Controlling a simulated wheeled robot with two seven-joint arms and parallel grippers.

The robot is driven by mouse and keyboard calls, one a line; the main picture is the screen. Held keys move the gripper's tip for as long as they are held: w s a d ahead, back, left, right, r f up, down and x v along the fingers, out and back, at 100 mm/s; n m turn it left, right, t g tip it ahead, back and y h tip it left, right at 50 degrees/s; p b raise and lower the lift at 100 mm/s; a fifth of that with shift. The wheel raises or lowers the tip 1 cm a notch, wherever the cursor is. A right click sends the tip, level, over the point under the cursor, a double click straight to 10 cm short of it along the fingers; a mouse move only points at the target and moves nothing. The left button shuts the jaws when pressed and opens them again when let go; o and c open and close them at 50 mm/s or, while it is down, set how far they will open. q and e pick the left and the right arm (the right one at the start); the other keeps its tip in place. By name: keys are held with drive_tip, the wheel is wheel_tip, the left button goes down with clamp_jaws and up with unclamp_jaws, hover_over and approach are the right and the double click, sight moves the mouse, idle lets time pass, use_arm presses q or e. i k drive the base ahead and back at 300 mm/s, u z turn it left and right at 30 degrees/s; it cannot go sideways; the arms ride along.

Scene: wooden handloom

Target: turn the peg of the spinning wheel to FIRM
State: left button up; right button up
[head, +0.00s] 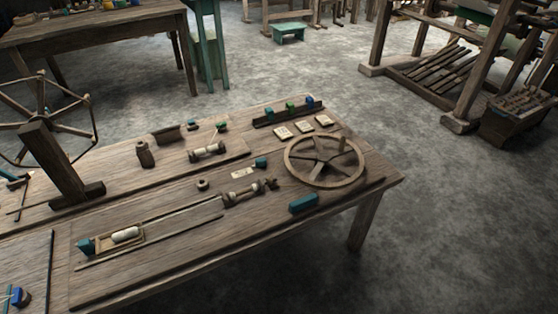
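A flat wooden spoked wheel (290,171) lies at the right end of the workbench, with a short upright pin (341,144) on it. To its left is a turned wooden spindle piece (243,194). A small teal knob (261,162) stands just behind that piece, beside a pale label card (242,173). I cannot tell for sure whether the knob or the pin is the peg. The card's writing is too small to read, and no FIRM mark can be made out. Neither of my grippers is in view.
On the workbench (180,262) are a tray with a white bobbin (125,235), a teal block (304,203), a rack of coloured pegs (288,112) and several cards. A wooden reel (40,105) stands at left. Open floor (450,230) lies to the right.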

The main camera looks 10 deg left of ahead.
sight(260, 162)
drive_tip(key=z, duration=1.3)
drive_tip(key=i, duration=1.35)
drive_tip(key=u, duration=2.15)
